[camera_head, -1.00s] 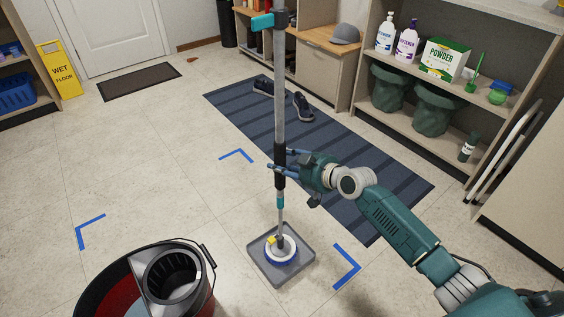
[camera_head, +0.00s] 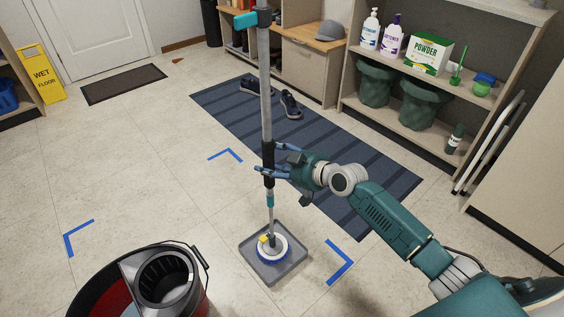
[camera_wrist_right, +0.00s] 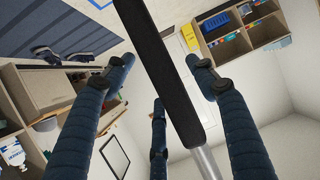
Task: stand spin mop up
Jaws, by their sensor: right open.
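The spin mop (camera_head: 267,110) stands upright in the head view, with a grey pole, a black grip and a teal top piece. Its round white and blue head (camera_head: 273,248) rests on a square grey tray (camera_head: 288,274) on the floor. My right gripper (camera_head: 266,160) is open at the black grip, partway up the pole. In the right wrist view the black grip (camera_wrist_right: 165,70) passes between the spread dark blue fingers, with a gap on each side. My left gripper is not in view.
A red and black bucket with a dark wringer (camera_head: 160,275) stands at the lower left. Blue tape corners (camera_head: 341,262) mark the floor. A striped dark rug (camera_head: 330,160) with shoes lies behind the mop. Shelves (camera_head: 440,85) line the right, and a yellow wet floor sign (camera_head: 41,75) stands far left.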

